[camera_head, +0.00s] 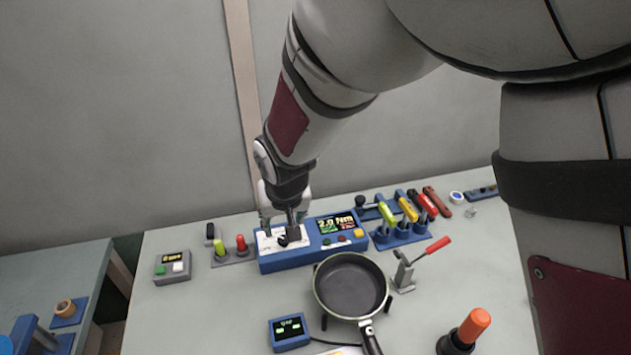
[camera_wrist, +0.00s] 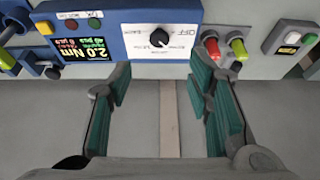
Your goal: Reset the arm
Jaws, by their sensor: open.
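My gripper (camera_head: 283,222) hangs at the back of the grey table, over the left part of a blue control box (camera_head: 330,244). In the wrist view my gripper (camera_wrist: 165,98) is open, its two green-padded fingers wide apart with nothing between them. The blue box (camera_wrist: 135,52) shows there upside down, with a black knob (camera_wrist: 159,38) on a white dial plate and a screen reading 2.0 Nm. The knob lies just past the fingertips, and I cannot tell whether they touch the box.
A black pan (camera_head: 350,286) stands in front of the box. A toggle clamp with red handle (camera_head: 432,246), a tool rack (camera_head: 402,234), a small button box (camera_head: 173,267), a display (camera_head: 289,331) and an orange-topped handle (camera_head: 473,325) stand around it. The table's left front is clear.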

